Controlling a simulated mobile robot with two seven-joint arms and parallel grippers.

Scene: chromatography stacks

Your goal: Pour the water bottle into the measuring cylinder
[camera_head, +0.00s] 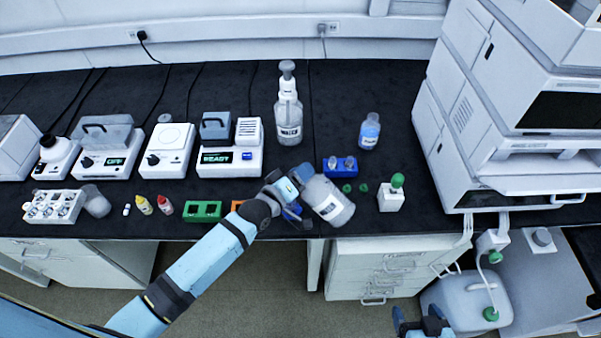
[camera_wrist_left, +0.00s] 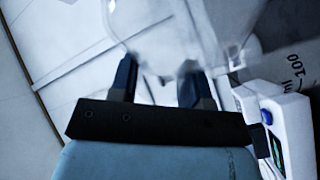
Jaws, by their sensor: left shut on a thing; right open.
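A clear, whitish bottle with a pale label (camera_head: 331,201) is tilted over the front of the black bench; I take it as the water bottle. My left gripper (camera_head: 296,181) is shut on its upper end. The left wrist view shows the gripper's dark fingers (camera_wrist_left: 158,85) against the clear bottle (camera_wrist_left: 165,30). A "100 ml" marking (camera_wrist_left: 292,72) shows at the right there; I cannot tell what bears it. I cannot make out the measuring cylinder for sure in the head view. My right gripper (camera_head: 425,322) is open and empty, low in front of the bench.
A blue rack (camera_head: 341,172), a bottle of blue liquid (camera_head: 369,133) and a tall pump bottle (camera_head: 288,115) stand behind the held bottle. A chromatography stack (camera_head: 440,150) fills the right. Devices line the left.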

